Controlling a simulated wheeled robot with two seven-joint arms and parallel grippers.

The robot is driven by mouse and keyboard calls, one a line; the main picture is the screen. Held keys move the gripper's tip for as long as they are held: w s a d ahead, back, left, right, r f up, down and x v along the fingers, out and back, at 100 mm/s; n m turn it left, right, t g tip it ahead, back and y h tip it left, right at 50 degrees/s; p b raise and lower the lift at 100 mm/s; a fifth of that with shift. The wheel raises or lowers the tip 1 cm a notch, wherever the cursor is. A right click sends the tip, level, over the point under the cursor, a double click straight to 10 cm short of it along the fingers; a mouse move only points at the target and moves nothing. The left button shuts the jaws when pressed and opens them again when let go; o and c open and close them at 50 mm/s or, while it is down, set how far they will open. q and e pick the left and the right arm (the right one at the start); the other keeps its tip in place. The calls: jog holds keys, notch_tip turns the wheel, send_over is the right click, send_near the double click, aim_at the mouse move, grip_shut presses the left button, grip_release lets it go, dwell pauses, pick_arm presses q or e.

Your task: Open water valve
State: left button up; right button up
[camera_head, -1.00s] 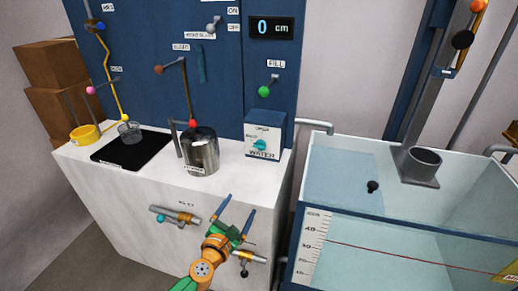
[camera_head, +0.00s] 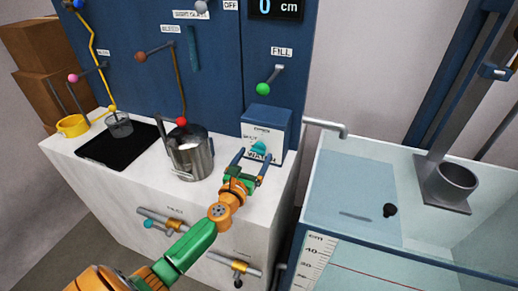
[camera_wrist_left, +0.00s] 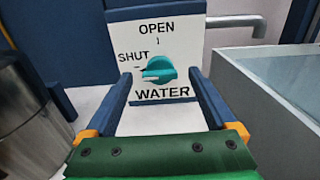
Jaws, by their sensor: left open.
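The water valve is a teal knob (camera_head: 259,148) on the front of a blue box with a white plate (camera_head: 268,140). In the left wrist view the knob (camera_wrist_left: 159,69) has its pale pointer turned left toward SHUT, with OPEN above and WATER below. My left gripper (camera_head: 250,160) is open and faces the plate, its two blue fingers reaching toward the knob. In the left wrist view the fingers (camera_wrist_left: 160,88) stand apart on either side of the knob's line, and the knob shows between them. My right gripper is not seen.
A metal pot (camera_head: 190,155) stands on the counter left of the gripper. A glass tank (camera_head: 345,195) is to the right, with a grey spout (camera_head: 328,126) over its edge. A green-tipped lever (camera_head: 264,88) is above the box. Pipe valves (camera_head: 165,228) are on the counter front.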

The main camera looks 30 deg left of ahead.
aim_at(257, 152)
pick_arm(q)
jog(key=x, duration=0.3)
jog(key=shift+w+f, duration=0.1)
jog(key=shift+w, duration=0.1)
jog(key=shift+s, duration=0.1)
jog(key=c, duration=0.4)
jog(key=shift+s, duration=0.1)
jog(key=c, duration=1)
